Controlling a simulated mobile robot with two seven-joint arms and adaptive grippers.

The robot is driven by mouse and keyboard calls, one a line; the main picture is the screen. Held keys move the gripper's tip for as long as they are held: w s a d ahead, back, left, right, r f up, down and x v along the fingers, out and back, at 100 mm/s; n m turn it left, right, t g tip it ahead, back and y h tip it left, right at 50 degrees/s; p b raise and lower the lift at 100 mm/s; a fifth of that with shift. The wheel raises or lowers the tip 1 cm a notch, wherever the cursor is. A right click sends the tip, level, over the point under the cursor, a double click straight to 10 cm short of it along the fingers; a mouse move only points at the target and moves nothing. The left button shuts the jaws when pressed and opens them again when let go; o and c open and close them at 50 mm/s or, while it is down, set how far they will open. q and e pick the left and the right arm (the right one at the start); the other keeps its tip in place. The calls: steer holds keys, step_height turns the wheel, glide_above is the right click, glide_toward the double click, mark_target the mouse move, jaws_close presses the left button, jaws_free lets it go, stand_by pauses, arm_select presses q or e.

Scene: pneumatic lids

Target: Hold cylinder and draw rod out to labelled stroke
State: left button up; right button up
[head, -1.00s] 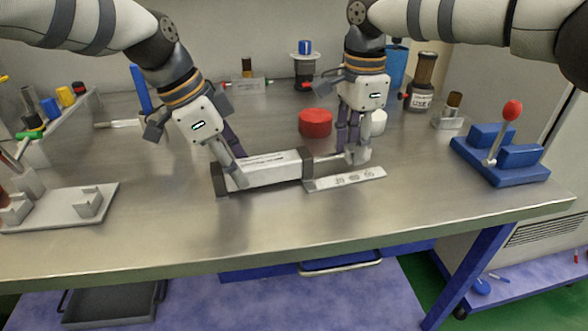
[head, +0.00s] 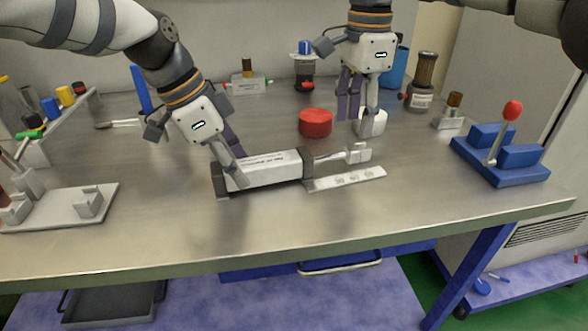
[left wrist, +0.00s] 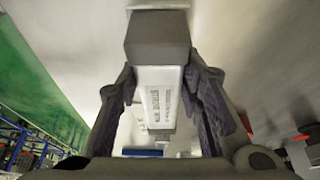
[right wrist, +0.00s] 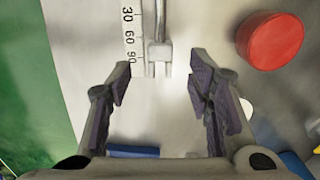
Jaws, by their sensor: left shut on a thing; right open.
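The pneumatic cylinder (head: 268,170) lies on the metal bench with dark end caps and a light printed body. My left gripper (head: 236,170) is shut on its body; the body also shows between the fingers in the left wrist view (left wrist: 160,100). The rod (head: 330,158) sticks out to the right and ends in a grey clevis (head: 358,153). A stroke scale (head: 347,178) lies along the rod; its marks 30, 60 and 90 show in the right wrist view (right wrist: 133,40). The clevis (right wrist: 158,55) sits beside the 90 mark. My right gripper (head: 358,122) is open and empty, raised above and behind the clevis.
A red round cap (head: 316,122) and a white part (head: 373,123) stand behind the rod. A blue lever block (head: 500,155) is at the right, and a grey fixture plate (head: 62,208) at the left. The bench front is clear.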

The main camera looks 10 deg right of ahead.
steer(key=shift+r, duration=0.1)
arm_select(q)
steer(key=o, duration=1.2)
arm_select(e)
step_height(320, 180, up, 7)
steer(key=shift+r, duration=0.15)
arm_select(q)
steer(key=shift+o, duration=0.2)
